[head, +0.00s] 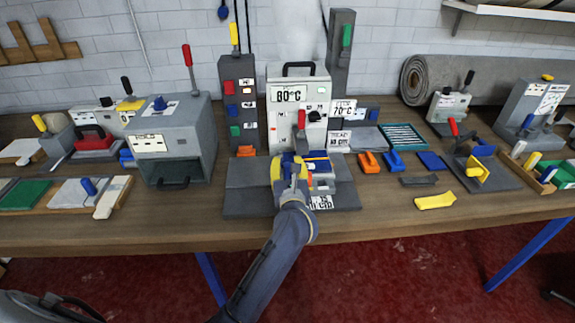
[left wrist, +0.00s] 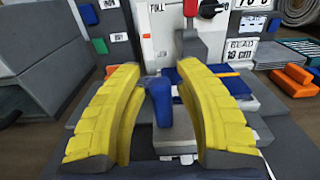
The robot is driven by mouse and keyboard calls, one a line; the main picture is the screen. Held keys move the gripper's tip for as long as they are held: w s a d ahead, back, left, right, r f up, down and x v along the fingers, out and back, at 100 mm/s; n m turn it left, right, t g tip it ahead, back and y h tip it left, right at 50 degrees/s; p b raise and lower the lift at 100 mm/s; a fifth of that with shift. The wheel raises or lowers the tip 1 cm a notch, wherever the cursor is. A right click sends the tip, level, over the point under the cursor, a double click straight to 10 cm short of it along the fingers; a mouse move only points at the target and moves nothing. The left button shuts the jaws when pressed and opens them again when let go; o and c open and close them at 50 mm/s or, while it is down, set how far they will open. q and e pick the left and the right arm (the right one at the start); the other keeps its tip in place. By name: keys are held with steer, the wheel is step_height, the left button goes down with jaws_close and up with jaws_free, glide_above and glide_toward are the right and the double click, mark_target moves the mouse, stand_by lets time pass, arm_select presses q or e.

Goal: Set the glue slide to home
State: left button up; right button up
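The glue machine is a white unit (head: 300,105) labelled 80°C, with a red lever (head: 301,120), on a dark grey base (head: 247,200). In the left wrist view, an upright blue handle (left wrist: 162,103) stands on a grey block (left wrist: 172,142) low at its front; this looks like the glue slide. My left gripper (head: 289,165) is in front of the machine, its yellow fingers open on either side of the handle. I see gaps between handle and fingers. In the head view the gripper largely hides the handle. My right gripper is not in view.
A grey hooded box (head: 178,140) stands left of the machine. Orange and blue blocks (head: 369,162) and a yellow piece (head: 435,201) lie to the right. A rolled grey rug (head: 440,75) lies at the back.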

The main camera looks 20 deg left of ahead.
arm_select(q)
jaws_close()
